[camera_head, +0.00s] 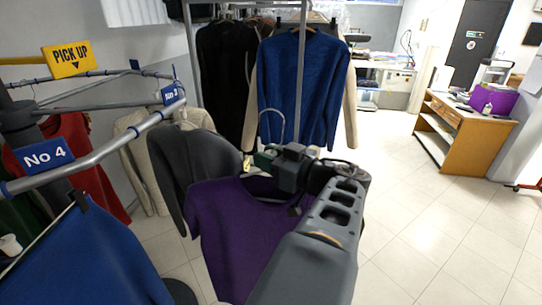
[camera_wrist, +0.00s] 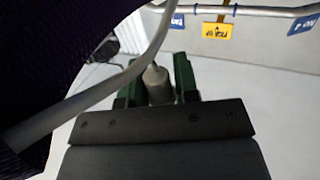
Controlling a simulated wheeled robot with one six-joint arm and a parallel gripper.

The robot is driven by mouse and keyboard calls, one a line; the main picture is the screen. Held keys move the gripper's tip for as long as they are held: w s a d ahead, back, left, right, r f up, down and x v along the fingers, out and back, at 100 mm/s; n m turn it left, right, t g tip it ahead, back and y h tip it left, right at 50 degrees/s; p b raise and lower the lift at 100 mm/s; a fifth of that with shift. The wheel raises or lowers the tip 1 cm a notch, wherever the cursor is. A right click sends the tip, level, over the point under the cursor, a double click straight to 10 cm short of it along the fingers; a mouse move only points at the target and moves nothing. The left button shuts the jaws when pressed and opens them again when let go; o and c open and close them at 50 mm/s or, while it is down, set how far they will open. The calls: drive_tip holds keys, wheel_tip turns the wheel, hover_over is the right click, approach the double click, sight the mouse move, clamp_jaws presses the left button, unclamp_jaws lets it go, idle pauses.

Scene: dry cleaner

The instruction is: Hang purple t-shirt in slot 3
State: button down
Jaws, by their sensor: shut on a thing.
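The purple t-shirt (camera_head: 238,232) hangs on a hanger below my gripper (camera_head: 262,160), partly hidden by my arm. The hanger's hook (camera_head: 271,117) rises above my gripper. In the wrist view, my gripper (camera_wrist: 157,88) has its green fingers shut on the hanger's neck, with a grey hanger bar (camera_wrist: 95,95) and dark purple cloth (camera_wrist: 50,50) at the left. The rail (camera_head: 120,138) carries a blue tag (camera_head: 171,94), probably No 3, left of and apart from the hook. A No 4 tag (camera_head: 45,155) is nearer on the rail.
A dark grey garment (camera_head: 195,165) hangs behind the purple shirt. A blue garment (camera_head: 85,262) hangs near left. A rack with a blue sweater (camera_head: 303,90) stands behind. A yellow pick up sign (camera_head: 69,60) tops the rail. Floor at right (camera_head: 430,220) is clear before a wooden desk (camera_head: 462,130).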

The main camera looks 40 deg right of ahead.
drive_tip(key=shift+w+a, duration=1.6)
drive_tip(key=shift+w, duration=0.65)
drive_tip(key=shift+w+a, duration=1.6)
drive_tip(key=shift+w, duration=0.65)
drive_tip(key=shift+w+a, duration=1.6)
drive_tip(key=shift+w, duration=0.65)
drive_tip(key=w+a+b, duration=0.1)
drive_tip(key=w, duration=0.1)
drive_tip(key=w+a+b, duration=0.1)
drive_tip(key=w+b, duration=0.1)
drive_tip(key=shift+a, duration=0.4)
drive_tip(key=shift+w+a, duration=0.1)
drive_tip(key=shift+a, duration=0.05)
drive_tip(key=shift+w+a+f+m+h, duration=0.1)
drive_tip(key=shift+w+a+m+h, duration=0.2)
drive_tip(key=shift+w+a, duration=0.15)
drive_tip(key=shift+w, duration=0.15)
drive_tip(key=shift+w+a+b, duration=0.6)
drive_tip(key=shift+w+a, duration=0.25)
drive_tip(key=shift+w, duration=0.3)
drive_tip(key=shift+w+a+b, duration=0.6)
drive_tip(key=shift+w+a, duration=0.25)
drive_tip(key=shift+w, duration=0.25)
